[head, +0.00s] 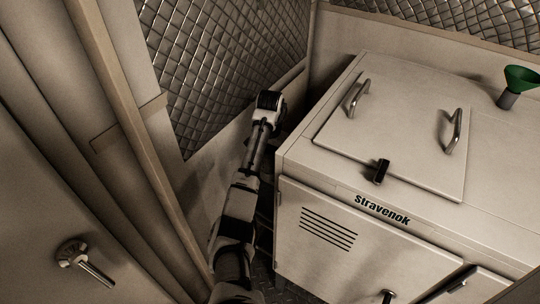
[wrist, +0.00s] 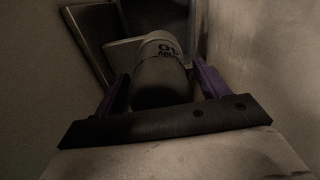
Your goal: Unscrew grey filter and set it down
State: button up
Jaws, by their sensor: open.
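The grey filter (wrist: 160,72) shows in the wrist view as a dark grey cylinder with a lighter, lettered end. It lies between the two purple-sided fingers of my gripper (wrist: 163,88), one on each side. The fingers are open, and I cannot tell whether either touches it. In the head view my arm reaches down into the narrow gap between the chiller and the left wall. The filter and my fingertips are hidden there behind my arm and the chiller's side.
The white chiller (head: 300,150) labelled Stravenok stands at the right, with two handles and a black latch on its lid. A green funnel (head: 521,78) stands at its back right. A mesh panel (head: 225,60) is on the wall behind my arm. A door handle (head: 88,262) juts out at lower left.

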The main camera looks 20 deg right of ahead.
jog(key=m, duration=1.1)
jog(key=shift+m, duration=0.4)
jog(key=c, duration=1)
jog(key=shift+s, duration=0.1)
